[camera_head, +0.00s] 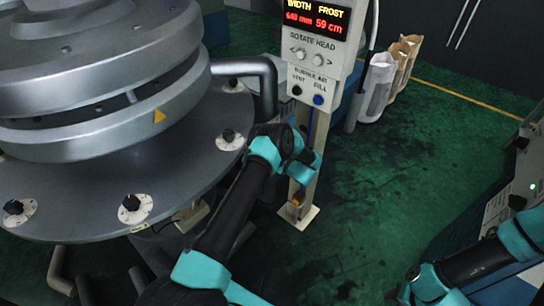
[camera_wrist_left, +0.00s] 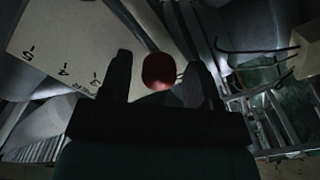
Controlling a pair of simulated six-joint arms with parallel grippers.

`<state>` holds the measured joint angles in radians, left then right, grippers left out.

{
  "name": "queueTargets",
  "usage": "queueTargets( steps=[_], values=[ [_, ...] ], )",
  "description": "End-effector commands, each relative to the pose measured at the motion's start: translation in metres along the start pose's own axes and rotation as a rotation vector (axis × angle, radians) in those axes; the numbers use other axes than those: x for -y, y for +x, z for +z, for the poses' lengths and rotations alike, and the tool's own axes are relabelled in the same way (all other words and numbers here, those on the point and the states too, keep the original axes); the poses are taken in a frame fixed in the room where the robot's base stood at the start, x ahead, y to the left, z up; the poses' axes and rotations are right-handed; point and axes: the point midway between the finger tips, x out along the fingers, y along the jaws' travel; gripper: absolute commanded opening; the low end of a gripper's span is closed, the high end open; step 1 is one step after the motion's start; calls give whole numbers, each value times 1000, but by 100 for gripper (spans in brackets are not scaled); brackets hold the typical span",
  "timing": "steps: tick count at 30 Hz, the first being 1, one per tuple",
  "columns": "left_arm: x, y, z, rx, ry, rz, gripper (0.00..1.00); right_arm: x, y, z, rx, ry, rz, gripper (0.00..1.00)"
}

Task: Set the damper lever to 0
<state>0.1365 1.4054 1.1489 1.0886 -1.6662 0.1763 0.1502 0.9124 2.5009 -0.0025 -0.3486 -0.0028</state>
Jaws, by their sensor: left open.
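The damper lever's dark red ball knob (camera_wrist_left: 159,72) shows in the left wrist view, between the two fingers of my left gripper (camera_wrist_left: 160,60). The fingers are apart, one on each side of the knob, and I see no clear contact. A pale damper scale plate (camera_wrist_left: 72,35) lies at the upper left, with 5, 4 and 3 readable. The rest of its scale is hidden behind the left finger, so the lever's setting cannot be read. In the head view my left arm reaches up to the grey post, and its fingers and the lever cannot be made out.
A control panel (camera_head: 318,60) with a red display stands on the post (camera_head: 308,150). A large round die with dial knobs (camera_head: 134,207) fills the left. Pale sacks (camera_head: 378,85) stand behind. The green floor (camera_head: 400,170) right of the post is clear.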

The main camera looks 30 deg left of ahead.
Motion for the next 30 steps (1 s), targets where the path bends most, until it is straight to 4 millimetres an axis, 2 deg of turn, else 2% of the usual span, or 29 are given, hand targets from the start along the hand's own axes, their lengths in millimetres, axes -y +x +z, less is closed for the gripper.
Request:
queueTargets(
  steps=[5,11,30],
  values=[
    [0,-6,0,1,0,1,56,0,0,0,0,0,0,43],
    [0,-30,0,2,0,2,56,0,0,0,0,0,0,43],
    [0,-150,0,2,0,2,56,0,0,0,0,0,0,43]
  ],
)
